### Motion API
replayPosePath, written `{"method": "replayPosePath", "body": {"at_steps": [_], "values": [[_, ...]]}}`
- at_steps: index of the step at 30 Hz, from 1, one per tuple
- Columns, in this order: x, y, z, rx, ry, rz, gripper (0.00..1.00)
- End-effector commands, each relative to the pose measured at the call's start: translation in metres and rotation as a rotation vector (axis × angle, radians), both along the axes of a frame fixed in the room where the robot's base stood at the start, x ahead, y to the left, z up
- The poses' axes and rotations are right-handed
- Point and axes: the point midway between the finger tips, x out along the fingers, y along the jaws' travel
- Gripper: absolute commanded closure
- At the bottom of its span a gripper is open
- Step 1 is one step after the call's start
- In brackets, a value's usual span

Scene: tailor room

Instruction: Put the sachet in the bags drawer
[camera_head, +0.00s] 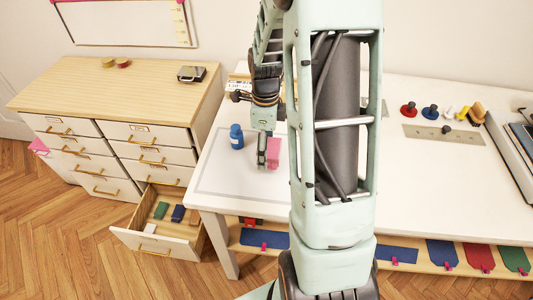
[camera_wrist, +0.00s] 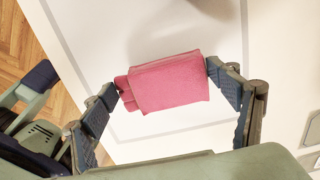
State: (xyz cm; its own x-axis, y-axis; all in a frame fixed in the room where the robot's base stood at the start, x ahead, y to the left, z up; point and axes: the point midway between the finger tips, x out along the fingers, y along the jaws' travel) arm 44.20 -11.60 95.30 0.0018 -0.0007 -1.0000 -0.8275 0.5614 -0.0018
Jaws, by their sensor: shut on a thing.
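The sachet (camera_wrist: 168,82) is pink and looks like a small folded cloth packet. In the wrist view it sits between the two fingers of my gripper (camera_wrist: 166,90), which is shut on it. In the head view the pink sachet (camera_head: 273,153) shows beside my fingers (camera_head: 266,152), over the white table; I cannot tell whether it touches the top. One lower drawer (camera_head: 160,246) of the wooden cabinet stands open at the table's left, with green, blue and brown items and a small white piece inside. No label on this drawer can be read.
A blue bottle (camera_head: 237,137) stands on the white table (camera_head: 215,185), just left of my gripper. The cabinet (camera_head: 100,88) has several shut drawers and a black-and-silver item (camera_head: 191,74) on top. Spools (camera_head: 408,110) lie at the table's right. The floor before the open drawer is clear.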

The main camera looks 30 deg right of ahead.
Motion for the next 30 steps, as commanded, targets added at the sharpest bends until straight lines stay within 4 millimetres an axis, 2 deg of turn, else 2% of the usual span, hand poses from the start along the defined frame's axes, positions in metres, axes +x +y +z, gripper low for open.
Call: {"method": "replayPosePath", "body": {"at_steps": [11, 12, 13, 14, 15, 24, 30], "values": [[-0.015, 0.046, 0.055, 0.001, -0.003, 0.006, 0.47], [-0.018, 0.053, 0.058, 0.0, -0.001, 0.008, 0.53], [-0.02, 0.06, 0.06, 0.001, -0.002, 0.008, 0.69], [-0.022, 0.065, 0.063, 0.0, -0.001, 0.008, 0.96], [-0.025, 0.073, 0.066, 0.001, -0.001, 0.008, 1.0], [-0.04, 0.115, 0.087, 0.001, 0.0, 0.005, 1.0], [-0.044, 0.128, 0.093, 0.001, 0.002, 0.003, 1.0]]}}
